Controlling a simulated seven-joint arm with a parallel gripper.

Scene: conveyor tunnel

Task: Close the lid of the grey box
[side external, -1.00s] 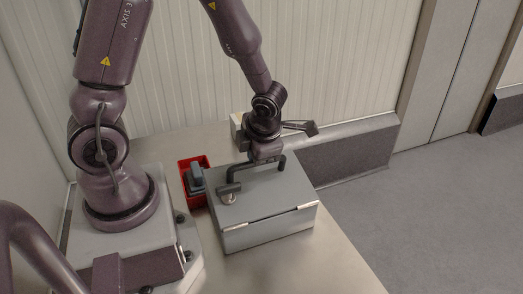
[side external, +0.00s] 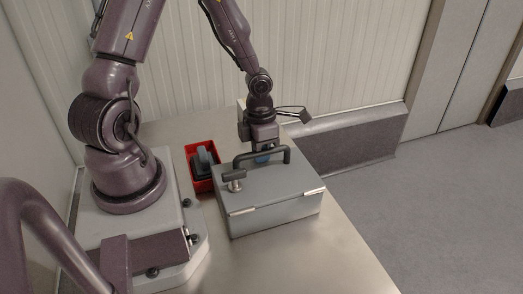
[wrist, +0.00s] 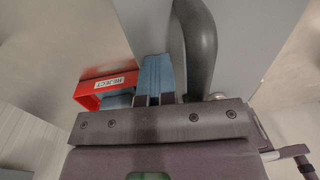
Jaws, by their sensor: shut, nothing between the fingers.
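The grey box (side external: 275,217) stands on the metal table. Its grey lid (side external: 285,184) lies flat over the box and looks down, with no clear gap in the side view. A black handle (side external: 285,151) stands on the lid, and a small latch-like knob (side external: 233,182) sits at its left. My gripper (side external: 262,158) is shut and empty, just behind the handle over the lid's far part. In the wrist view its blue fingers (wrist: 153,80) point at the lid (wrist: 145,20), beside the handle (wrist: 199,45). Whether the fingertips touch the lid, I cannot tell.
A red bin (side external: 190,149) marked REJECT holds dark items and stands close to the box's left; it also shows in the wrist view (wrist: 88,86). A ribbed wall (side external: 330,60) is behind. The table (side external: 320,260) is clear in front of the box.

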